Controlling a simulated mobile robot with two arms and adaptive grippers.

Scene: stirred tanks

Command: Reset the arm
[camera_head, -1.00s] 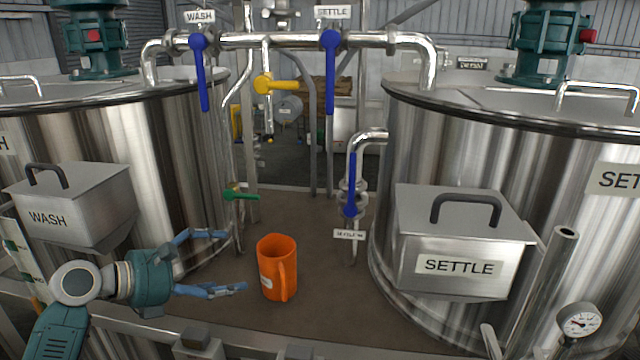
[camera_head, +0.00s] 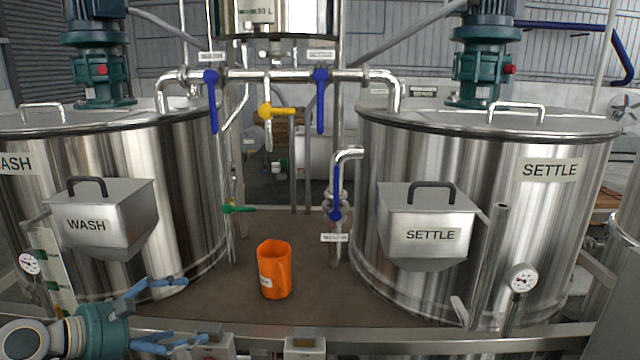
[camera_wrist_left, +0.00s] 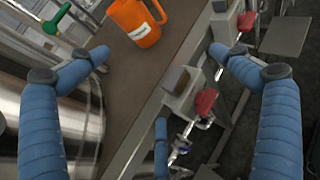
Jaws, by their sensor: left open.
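My left gripper (camera_head: 172,316) is at the lower left of the head view, with its blue fingers spread and nothing between them. It is left of and nearer than the orange jug (camera_head: 273,272), apart from it. In the left wrist view the open fingers (camera_wrist_left: 150,68) frame the platform edge, and the orange jug (camera_wrist_left: 136,20) shows at the top. The jug stands upright on the brown platform (camera_head: 232,305) between the two tanks. My right gripper is not in view.
The wash tank (camera_head: 170,190) with its box (camera_head: 105,228) stands left, and the settle tank (camera_head: 480,170) with its box (camera_head: 428,232) right. Pipes with blue valve handles (camera_head: 320,100) and a yellow one (camera_head: 277,112) cross above. A metal rail (camera_head: 400,343) runs along the front.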

